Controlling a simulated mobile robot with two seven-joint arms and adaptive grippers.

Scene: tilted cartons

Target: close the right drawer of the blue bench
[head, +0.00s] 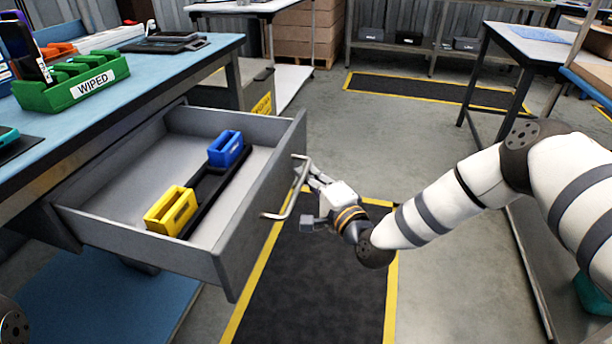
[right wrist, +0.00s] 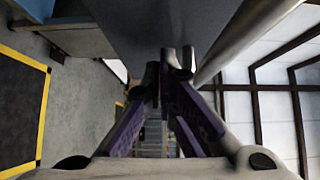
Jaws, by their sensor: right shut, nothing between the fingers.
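The blue bench (head: 190,62) stands at the left in the head view. Its grey drawer (head: 262,215) is pulled well out, with a bar handle (head: 290,197) on its front. My right gripper (head: 312,176) is just outside the drawer front, beside the far part of the handle. In the right wrist view its fingers (right wrist: 172,72) with purple pads come together with nothing between them. The drawer front (right wrist: 150,25) is close ahead of the tips there, and the handle (right wrist: 240,42) runs diagonally beside them. I cannot tell whether they touch. My left gripper is out of view.
In the drawer are a blue bin (head: 226,148), a yellow bin (head: 171,210) and a black strip. A black floor mat (head: 310,280) with yellow edges lies below. Another table (head: 545,45) is at the right.

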